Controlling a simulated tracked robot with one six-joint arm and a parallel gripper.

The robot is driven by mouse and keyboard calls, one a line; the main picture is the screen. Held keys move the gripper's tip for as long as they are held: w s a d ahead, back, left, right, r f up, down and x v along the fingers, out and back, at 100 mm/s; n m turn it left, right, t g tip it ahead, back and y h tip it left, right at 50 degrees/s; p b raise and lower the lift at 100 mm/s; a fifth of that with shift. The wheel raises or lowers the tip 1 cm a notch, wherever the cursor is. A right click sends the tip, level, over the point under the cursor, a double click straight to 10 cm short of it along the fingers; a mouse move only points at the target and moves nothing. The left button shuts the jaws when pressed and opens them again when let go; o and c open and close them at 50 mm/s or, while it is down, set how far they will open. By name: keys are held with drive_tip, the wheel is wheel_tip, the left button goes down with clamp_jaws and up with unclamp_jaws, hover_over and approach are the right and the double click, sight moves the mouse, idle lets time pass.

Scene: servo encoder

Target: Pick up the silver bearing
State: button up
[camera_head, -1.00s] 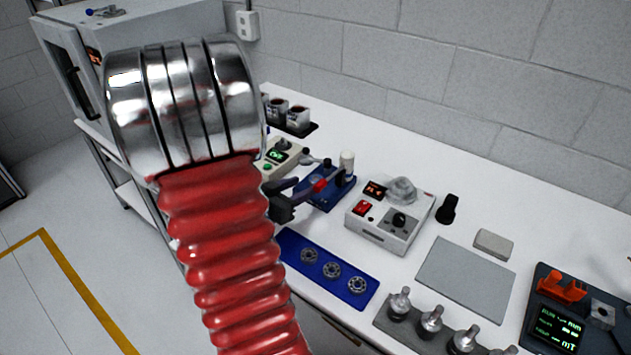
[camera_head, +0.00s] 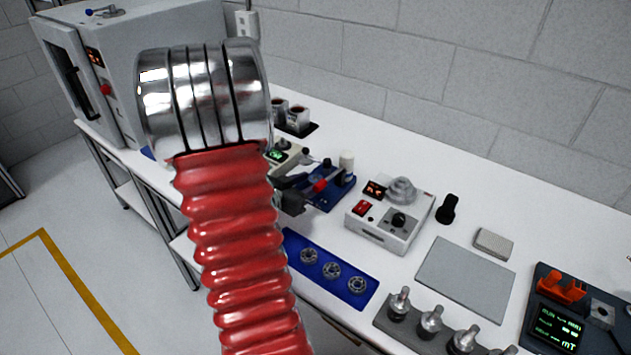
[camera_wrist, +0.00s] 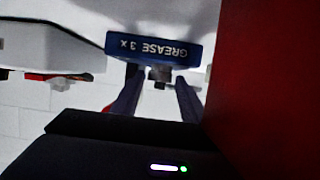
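A blue tray (camera_head: 339,286) on the white bench holds three silver ring bearings in a row: a left one (camera_head: 308,256), a middle one (camera_head: 331,270) and a right one (camera_head: 357,284). My gripper (camera_head: 292,194) is dark, partly hidden by my red arm, behind the tray and beside the blue lever press (camera_head: 330,195). In the wrist view, my gripper's fingers (camera_wrist: 158,98) are apart. A blue block marked "GREASE 3x" (camera_wrist: 160,49) lies beyond them. A small grey part (camera_wrist: 160,74) shows between the fingers; I cannot tell what it is. No bearing shows clearly in my grip.
A white control box (camera_head: 389,223) stands right of the press. A grey mat (camera_head: 465,280) lies bare right of it. Several metal-topped parts (camera_head: 431,320) stand in a grey rack at the front. A large grey cabinet (camera_head: 150,75) stands at the left.

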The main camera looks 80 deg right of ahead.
drive_tip(key=c, duration=0.9)
drive_tip(key=shift+r, duration=0.1)
drive_tip(key=shift+r, duration=4.9)
